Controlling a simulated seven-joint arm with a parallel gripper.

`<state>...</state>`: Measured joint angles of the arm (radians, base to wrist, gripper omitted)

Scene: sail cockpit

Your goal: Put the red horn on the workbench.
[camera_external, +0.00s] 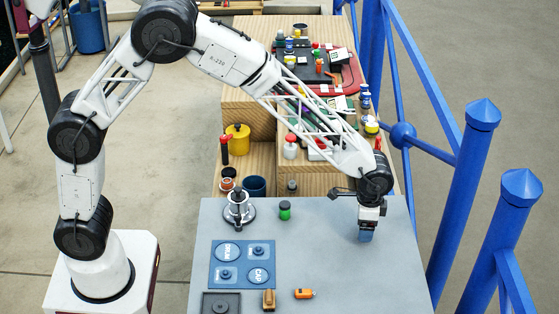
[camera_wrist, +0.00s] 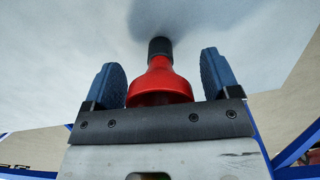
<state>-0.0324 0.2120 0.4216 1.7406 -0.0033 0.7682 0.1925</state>
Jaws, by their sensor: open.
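The red horn (camera_wrist: 160,80) shows in the wrist view, with a wide red bell and a black end pointing away from the wrist toward the grey top. It is between the two blue fingers of my gripper (camera_wrist: 160,68), with a gap on each side. The jaws are open. In the external view my gripper (camera_external: 366,235) points down low over the right part of the grey workbench (camera_external: 345,275); the horn cannot be made out there. A shadow lies around the black end; I cannot tell for sure whether it touches the top.
A green-lidded jar (camera_external: 285,210), a metal stand (camera_external: 239,208), a blue panel (camera_external: 242,264) and an orange item (camera_external: 304,294) are on the grey top to the left. Crowded wooden shelves (camera_external: 258,160) lie behind. Blue railing posts (camera_external: 465,180) stand at the right. The front right is clear.

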